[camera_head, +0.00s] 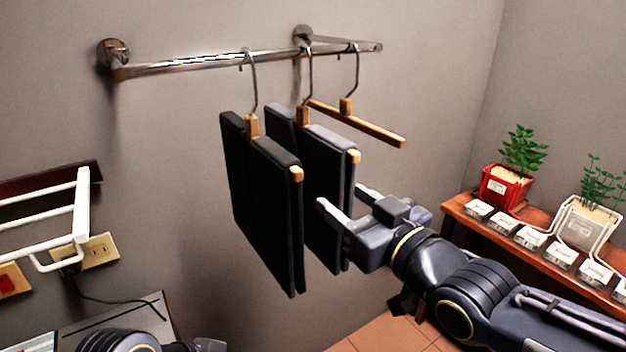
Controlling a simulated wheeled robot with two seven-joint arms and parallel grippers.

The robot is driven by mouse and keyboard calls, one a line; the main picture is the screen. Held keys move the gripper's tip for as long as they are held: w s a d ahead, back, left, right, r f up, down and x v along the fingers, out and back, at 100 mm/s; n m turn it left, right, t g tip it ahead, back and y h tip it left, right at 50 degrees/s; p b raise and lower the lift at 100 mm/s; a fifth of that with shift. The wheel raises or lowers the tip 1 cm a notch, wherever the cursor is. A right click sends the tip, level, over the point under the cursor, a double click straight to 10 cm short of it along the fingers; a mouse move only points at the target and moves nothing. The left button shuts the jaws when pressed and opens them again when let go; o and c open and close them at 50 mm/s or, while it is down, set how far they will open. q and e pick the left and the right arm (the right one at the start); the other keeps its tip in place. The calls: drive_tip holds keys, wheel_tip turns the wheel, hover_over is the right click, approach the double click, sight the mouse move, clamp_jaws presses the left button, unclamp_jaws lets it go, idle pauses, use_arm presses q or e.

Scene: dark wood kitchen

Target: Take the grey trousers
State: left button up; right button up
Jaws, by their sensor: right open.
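The grey trousers (328,142) hang folded over a wooden hanger, in the middle of the metal rail (190,65). Their top fold looks blue-grey and their side dark. Black trousers (262,190) hang just left of them and cover part of them. My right gripper (343,198) is open at the right edge of the grey trousers. One finger shows in front of their side and the other to the right of the edge; I cannot tell whether the cloth lies between them. Only a small part of my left gripper (208,345) shows at the bottom left edge.
An empty wooden hanger (360,124) hangs right of the grey trousers. A wooden shelf (462,208) at the right bears a red plant pot (503,188), a white pot (588,224) and several small white boxes. A white rack (80,205) is at the left wall.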

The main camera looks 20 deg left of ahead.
sight(333, 187)
drive_tip(key=x, duration=0.1)
drive_tip(key=p+x, duration=0.1)
drive_tip(key=x, duration=0.2)
drive_tip(key=shift+w+p, duration=0.3)
drive_tip(key=shift+w, duration=0.25)
drive_tip(key=shift+w+a, duration=0.25)
clamp_jaws()
drive_tip(key=shift+r, duration=0.1)
